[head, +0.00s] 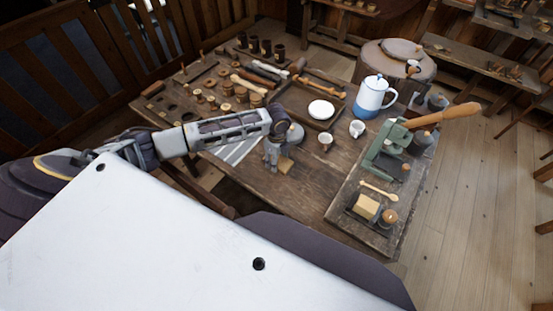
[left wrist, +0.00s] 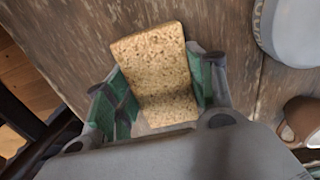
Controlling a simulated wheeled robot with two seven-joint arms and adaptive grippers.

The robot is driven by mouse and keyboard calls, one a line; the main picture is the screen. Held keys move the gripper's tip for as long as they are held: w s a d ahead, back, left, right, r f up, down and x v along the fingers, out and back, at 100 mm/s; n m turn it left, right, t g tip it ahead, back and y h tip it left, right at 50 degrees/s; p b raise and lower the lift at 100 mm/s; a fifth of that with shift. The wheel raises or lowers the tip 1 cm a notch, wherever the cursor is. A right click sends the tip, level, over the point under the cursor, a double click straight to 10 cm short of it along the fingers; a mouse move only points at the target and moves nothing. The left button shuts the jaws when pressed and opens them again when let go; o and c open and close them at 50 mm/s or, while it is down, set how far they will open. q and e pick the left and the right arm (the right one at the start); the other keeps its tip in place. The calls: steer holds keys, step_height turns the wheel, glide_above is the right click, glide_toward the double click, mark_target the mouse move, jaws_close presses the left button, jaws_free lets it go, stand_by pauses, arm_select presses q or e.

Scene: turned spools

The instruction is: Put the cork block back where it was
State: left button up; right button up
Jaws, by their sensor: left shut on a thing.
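The cork block (left wrist: 155,60) is a speckled tan rectangular piece. In the left wrist view it stands between the green-padded fingers of my left gripper (left wrist: 160,88), which is shut on it. In the head view my left gripper (head: 272,158) points down over the front part of the wooden table (head: 305,185), with the cork block (head: 286,166) showing at its fingertips. I cannot tell whether the block touches the table top. No marked spot for the block is clear in either view. My right gripper is in neither view.
A striped cloth (head: 238,151) lies left of the gripper. A small cup (head: 325,142), a creamer (head: 356,129) and a blue-white pitcher (head: 374,96) stand to the right. A tray with a white plate (head: 321,110) is behind. The table's front middle is bare.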

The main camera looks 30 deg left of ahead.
arm_select(q)
steer(key=o, duration=1.1)
steer(key=shift+f, duration=0.1)
steer(key=shift+c, duration=0.2)
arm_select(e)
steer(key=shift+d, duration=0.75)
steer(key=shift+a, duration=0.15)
arm_select(q)
steer(key=shift+r, duration=0.55)
step_height(320, 180, up, 11)
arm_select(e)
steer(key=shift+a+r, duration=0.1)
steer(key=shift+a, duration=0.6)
